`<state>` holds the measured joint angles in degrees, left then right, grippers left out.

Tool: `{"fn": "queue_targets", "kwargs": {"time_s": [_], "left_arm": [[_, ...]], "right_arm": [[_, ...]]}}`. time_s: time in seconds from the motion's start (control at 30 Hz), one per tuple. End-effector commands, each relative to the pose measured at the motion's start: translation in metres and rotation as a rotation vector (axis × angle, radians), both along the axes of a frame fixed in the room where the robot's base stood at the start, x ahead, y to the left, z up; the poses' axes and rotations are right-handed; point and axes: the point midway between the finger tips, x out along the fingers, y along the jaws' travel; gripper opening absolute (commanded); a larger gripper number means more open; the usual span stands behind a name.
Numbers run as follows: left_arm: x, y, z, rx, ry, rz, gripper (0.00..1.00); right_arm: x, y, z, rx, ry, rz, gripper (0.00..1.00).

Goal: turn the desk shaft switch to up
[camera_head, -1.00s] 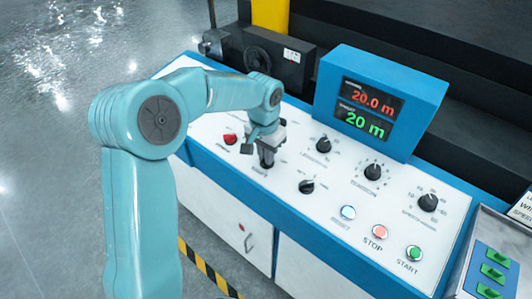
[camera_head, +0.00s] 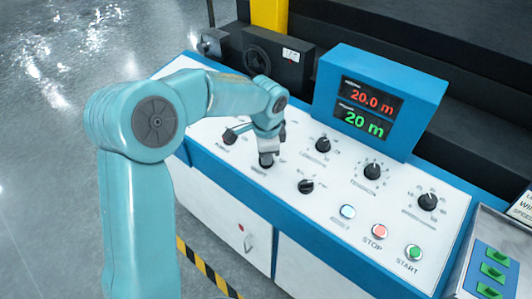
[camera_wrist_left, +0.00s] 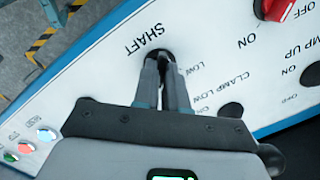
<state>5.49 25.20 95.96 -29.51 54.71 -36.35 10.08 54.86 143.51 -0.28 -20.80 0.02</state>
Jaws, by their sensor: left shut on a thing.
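The shaft switch is a small dark knob on the white desk panel (camera_head: 330,215). In the wrist view the knob (camera_wrist_left: 157,52) shows only as a dark edge beside the printed word SHAFT, with the label LOW near it. My left gripper (camera_head: 266,160) points down onto it. Its two grey fingers (camera_wrist_left: 166,68) are close together with their tips at the knob, shut on it. The fingers hide most of the knob, so which way it points cannot be told. My right gripper is in neither view.
Several other dark knobs, including one near the shaft switch (camera_head: 306,187), stand on the panel. Blue reset (camera_head: 348,212), red stop (camera_head: 380,231) and green start (camera_head: 413,252) buttons sit to the right. A blue display box (camera_head: 380,100) rises behind. A red knob (camera_wrist_left: 277,9) shows in the wrist view.

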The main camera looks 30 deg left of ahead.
Motion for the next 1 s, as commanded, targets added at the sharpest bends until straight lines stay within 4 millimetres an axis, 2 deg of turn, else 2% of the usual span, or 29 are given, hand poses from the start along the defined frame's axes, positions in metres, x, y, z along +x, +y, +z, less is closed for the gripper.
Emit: {"fn": "queue_targets", "kwargs": {"time_s": [0.67, 0.7, 0.77, 0.8, 1.0], "left_arm": [[-0.0002, 0.0004, 0.0004, 0.012, -0.002, -0.064, 0.0], [-0.0002, 0.0004, 0.0004, 0.012, -0.002, -0.064, 0.15], [-0.0001, 0.0005, 0.0004, 0.012, -0.002, -0.064, 0.34], [0.0, 0.0004, 0.0004, 0.012, -0.002, -0.063, 0.37], [-0.0001, 0.0002, 0.0003, 0.012, -0.002, -0.062, 0.37]], "right_arm": [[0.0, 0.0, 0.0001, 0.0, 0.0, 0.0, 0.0], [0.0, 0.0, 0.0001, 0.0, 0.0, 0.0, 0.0], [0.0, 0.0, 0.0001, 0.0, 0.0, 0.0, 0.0], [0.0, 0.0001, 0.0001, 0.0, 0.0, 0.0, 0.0], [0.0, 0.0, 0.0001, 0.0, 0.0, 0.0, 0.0]]}}
